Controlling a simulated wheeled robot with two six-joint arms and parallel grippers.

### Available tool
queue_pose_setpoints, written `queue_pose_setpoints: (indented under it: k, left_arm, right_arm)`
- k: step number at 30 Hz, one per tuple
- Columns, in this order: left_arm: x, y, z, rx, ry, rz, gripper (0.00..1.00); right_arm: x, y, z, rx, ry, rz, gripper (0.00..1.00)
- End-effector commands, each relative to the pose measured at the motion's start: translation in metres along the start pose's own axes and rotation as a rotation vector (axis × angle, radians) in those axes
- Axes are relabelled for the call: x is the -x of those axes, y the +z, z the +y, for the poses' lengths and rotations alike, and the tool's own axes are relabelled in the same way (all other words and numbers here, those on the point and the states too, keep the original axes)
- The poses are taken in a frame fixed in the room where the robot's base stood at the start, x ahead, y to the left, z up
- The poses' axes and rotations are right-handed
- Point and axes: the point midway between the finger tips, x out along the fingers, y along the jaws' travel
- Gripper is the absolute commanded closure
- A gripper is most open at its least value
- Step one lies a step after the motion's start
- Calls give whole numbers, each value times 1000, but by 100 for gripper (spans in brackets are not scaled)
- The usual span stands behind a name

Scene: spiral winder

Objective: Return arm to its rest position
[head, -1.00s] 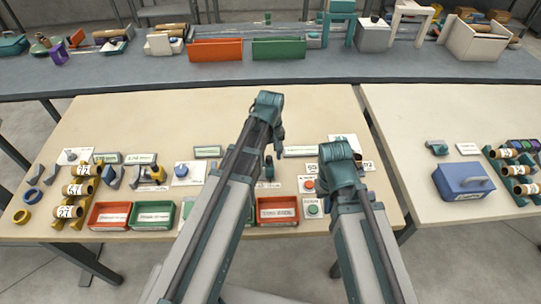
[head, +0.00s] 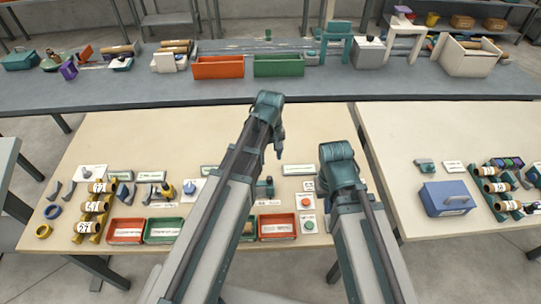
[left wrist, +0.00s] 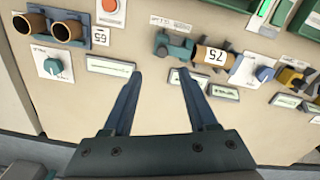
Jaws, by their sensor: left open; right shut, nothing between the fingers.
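My left arm reaches up the middle of the head view, bent at a teal joint, with its left gripper (head: 280,150) pointing down in front of the light wooden table (head: 330,130). In the left wrist view the two dark fingers of the left gripper (left wrist: 160,73) are apart with nothing between them. Label cards (left wrist: 110,67) lie on the tabletop beyond the fingertips. My right arm (head: 345,190) rises at the lower right and folds at its teal joint. Its gripper is hidden behind the arm.
Red bins (head: 126,231) and a green bin (head: 163,231) line the table's front edge. A teal fixture with a roll marked 75 (left wrist: 214,57) stands beyond the left fingers. A blue toolbox (head: 447,198) sits on the right table. A grey bench (head: 300,88) crosses behind.

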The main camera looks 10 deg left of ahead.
Motion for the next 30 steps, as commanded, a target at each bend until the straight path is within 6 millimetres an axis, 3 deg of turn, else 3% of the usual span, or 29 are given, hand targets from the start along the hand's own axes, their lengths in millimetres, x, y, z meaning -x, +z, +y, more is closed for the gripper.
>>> queue_pose_setpoints:
  k: [1, 5, 22, 26, 30]
  left_arm:
    - [12, 0, 0, 0, 0, 0, 42]
    - [19, 0, 0, 0, 0, 0, 42]
    - [16, 2, 0, -8, -1, 0, 42]
    - [-2, 42, 1, -175, -20, 1, 42]
    - [-28, 109, -3, -515, -63, -1, 42]
  right_arm:
    - [12, 1, 1, -2, 0, 0, 100]
    - [19, 1, 2, -4, -1, 0, 100]
    - [16, 1, 2, -4, -1, 0, 100]
    - [-2, 0, 0, -3, -1, 0, 100]
    - [-28, -2, -3, -2, 0, 0, 100]
